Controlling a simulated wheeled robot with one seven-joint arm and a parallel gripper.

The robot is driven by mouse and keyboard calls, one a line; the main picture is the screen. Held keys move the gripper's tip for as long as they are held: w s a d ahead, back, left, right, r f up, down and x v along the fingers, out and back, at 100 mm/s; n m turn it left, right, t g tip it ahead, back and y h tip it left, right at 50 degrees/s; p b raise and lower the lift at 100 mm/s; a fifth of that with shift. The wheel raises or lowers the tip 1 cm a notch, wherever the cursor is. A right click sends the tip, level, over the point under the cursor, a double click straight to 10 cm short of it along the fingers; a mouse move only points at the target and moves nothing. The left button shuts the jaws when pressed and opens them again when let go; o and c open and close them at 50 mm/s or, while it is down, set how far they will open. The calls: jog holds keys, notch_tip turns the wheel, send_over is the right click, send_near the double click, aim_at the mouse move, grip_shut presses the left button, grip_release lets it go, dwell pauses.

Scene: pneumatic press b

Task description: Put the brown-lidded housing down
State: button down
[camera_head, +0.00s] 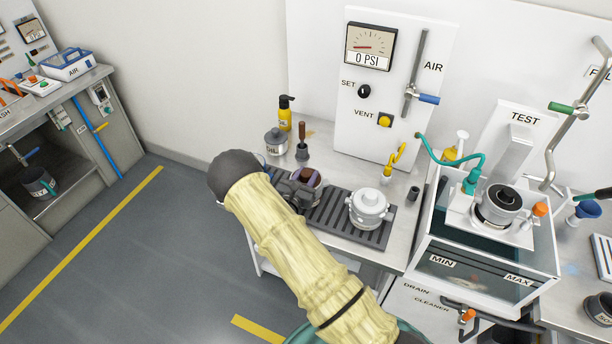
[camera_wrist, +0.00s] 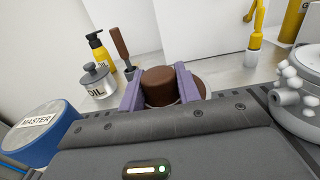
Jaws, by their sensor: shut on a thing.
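The brown-lidded housing (camera_wrist: 159,86) is between the two purple fingers of my gripper (camera_wrist: 160,88) in the wrist view. Its brown lid faces up and it looks upright; a pale rim shows around its lower part. In the head view the housing (camera_head: 307,178) is partly hidden behind my wrist, at the left end of the dark slatted rack (camera_head: 345,233). My gripper is shut on it. I cannot tell whether its base touches the rack.
A white lidded housing (camera_head: 368,207) stands on the rack to the right. An oil can (camera_head: 276,142), a brown-handled brush (camera_head: 302,143) and a yellow pump bottle (camera_head: 285,114) stand behind. A clear test tank (camera_head: 485,270) is at right. A blue MASTER container (camera_wrist: 42,128) is at left in the wrist view.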

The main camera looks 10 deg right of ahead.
jog(key=shift+f, duration=0.1)
jog(key=c, duration=1)
grip_release()
jog(key=shift+r, duration=0.2)
jog(key=shift+s+a+f, duration=0.15)
jog(key=shift+s, duration=0.1)
jog(key=b+v, duration=0.2)
jog(key=v, duration=0.9)
jog(key=shift+s+a+b, duration=0.15)
jog(key=shift+s+b, duration=0.05)
jog(key=shift+b, duration=0.1)
